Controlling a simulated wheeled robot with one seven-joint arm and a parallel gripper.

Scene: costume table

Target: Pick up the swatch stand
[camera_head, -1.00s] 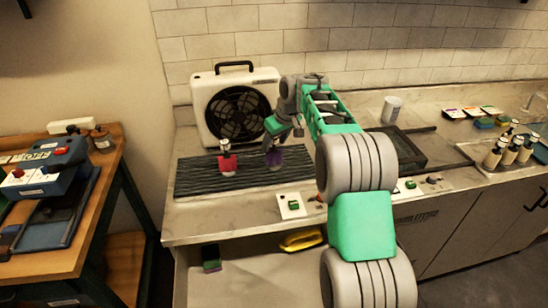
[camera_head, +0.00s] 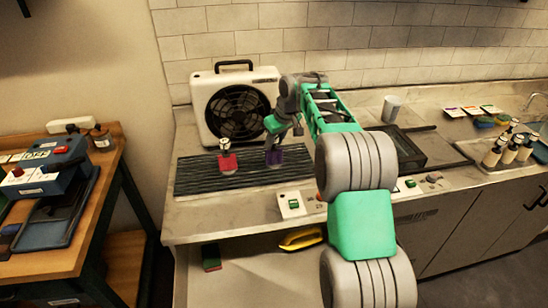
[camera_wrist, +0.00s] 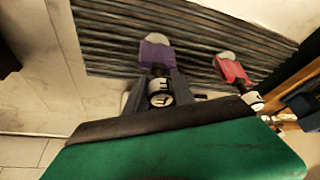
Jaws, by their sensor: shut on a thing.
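Two small swatch stands show over the dark ribbed mat (camera_head: 200,182). The purple swatch stand (camera_head: 275,158) is in front of the fan's right side, and the red swatch stand (camera_head: 228,163) is to its left on the mat. My gripper (camera_head: 273,147) reaches down from the right and is shut on the upper part of the purple stand. In the wrist view, the purple swatch (camera_wrist: 155,54) and its pale round base show beyond my fingers, with a white lettered top between them. The red swatch (camera_wrist: 232,71) stands apart to the right. I cannot tell whether the purple stand's base touches the mat.
A white box fan (camera_head: 208,108) stands right behind the mat. A small panel with a green button (camera_head: 293,204) is at the counter's front edge. A white cup (camera_head: 391,108), a dark tray (camera_head: 412,155) and several bottles (camera_head: 510,152) are to the right.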

